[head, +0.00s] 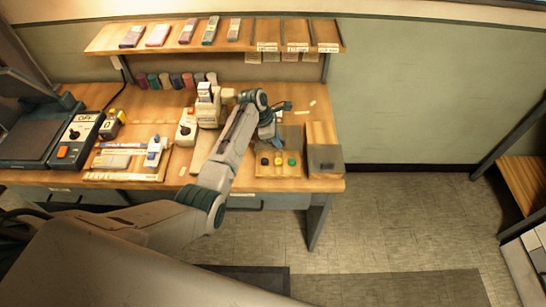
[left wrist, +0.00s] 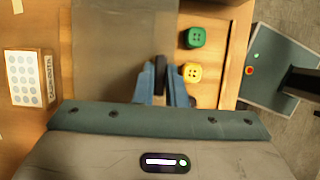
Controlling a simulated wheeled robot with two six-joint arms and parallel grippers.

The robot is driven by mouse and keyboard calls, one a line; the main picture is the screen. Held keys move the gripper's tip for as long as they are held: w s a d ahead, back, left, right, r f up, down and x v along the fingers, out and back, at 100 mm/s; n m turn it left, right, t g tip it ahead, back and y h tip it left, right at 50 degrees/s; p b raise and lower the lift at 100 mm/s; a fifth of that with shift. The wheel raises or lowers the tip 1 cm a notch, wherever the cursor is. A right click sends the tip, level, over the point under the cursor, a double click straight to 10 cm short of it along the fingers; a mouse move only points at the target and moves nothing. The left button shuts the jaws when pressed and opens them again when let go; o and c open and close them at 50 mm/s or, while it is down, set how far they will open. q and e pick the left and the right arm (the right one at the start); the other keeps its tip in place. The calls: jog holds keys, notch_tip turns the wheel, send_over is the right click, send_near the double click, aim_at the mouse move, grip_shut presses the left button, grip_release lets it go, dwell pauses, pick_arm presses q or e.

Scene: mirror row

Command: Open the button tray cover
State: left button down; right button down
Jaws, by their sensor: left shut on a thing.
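The button tray (head: 262,172) is a wooden tray near the front right of the bench, with a black button (head: 264,161), a yellow button (head: 278,160) and a green button (head: 291,159) in the open. The yellow button (left wrist: 193,72) and green button (left wrist: 195,37) also show in the left wrist view. The cover (left wrist: 108,45) is a flat grey panel beside them. My left gripper (left wrist: 161,83) is shut on a dark upright piece at the cover's edge, which looks like its handle. The blue fingers hide part of it. My left gripper (head: 272,136) is behind the buttons in the head view. My right gripper is not in view.
A white machine (head: 208,105) stands to the left. A shelf (head: 225,42) with boxes hangs above the bench's back. Floor lies open right of the bench.

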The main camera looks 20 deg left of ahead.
pick_arm(q)
jog(key=shift+w+a+f, duration=0.15)
jog(key=shift+w, duration=0.45)
jog(key=shift+w+a, duration=0.1)
jog(key=shift+w, duration=0.1)
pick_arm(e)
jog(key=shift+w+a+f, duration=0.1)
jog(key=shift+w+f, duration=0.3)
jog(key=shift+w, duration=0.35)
pick_arm(q)
jog(key=c, duration=1.5)
grip_release()
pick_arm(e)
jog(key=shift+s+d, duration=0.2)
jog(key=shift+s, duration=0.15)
pick_arm(q)
jog(key=shift+r, duration=0.2)
